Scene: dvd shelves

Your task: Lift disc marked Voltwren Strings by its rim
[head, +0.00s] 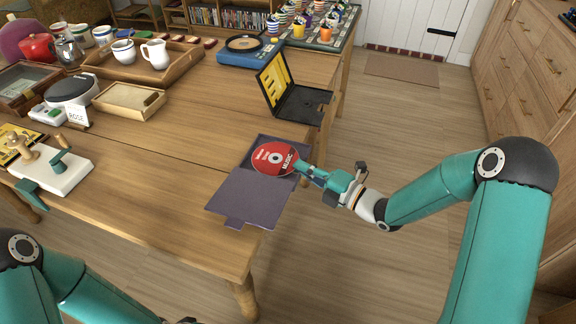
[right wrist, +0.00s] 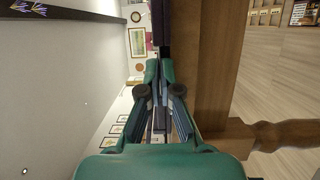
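A red disc (head: 268,155) with a pale centre and the word MUSIC lies on an open dark purple sleeve (head: 245,199) at the table's right edge. Its smaller lettering is too small to read. My right gripper (head: 303,167) comes in from the right, with its fingertips at the disc's right rim. In the right wrist view its teal fingertips (right wrist: 158,68) are close together, before the dark edge of what looks like the sleeve. Whether the rim is between them I cannot tell. My left arm shows at the bottom left, its fingers outside the picture.
An open black case (head: 298,104) with a yellow inside stands behind the sleeve. A blue turntable (head: 249,54) is further back. A wooden tray (head: 129,100) and a white board (head: 60,176) with knobs lie at left. The middle of the wooden table (head: 170,190) is clear.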

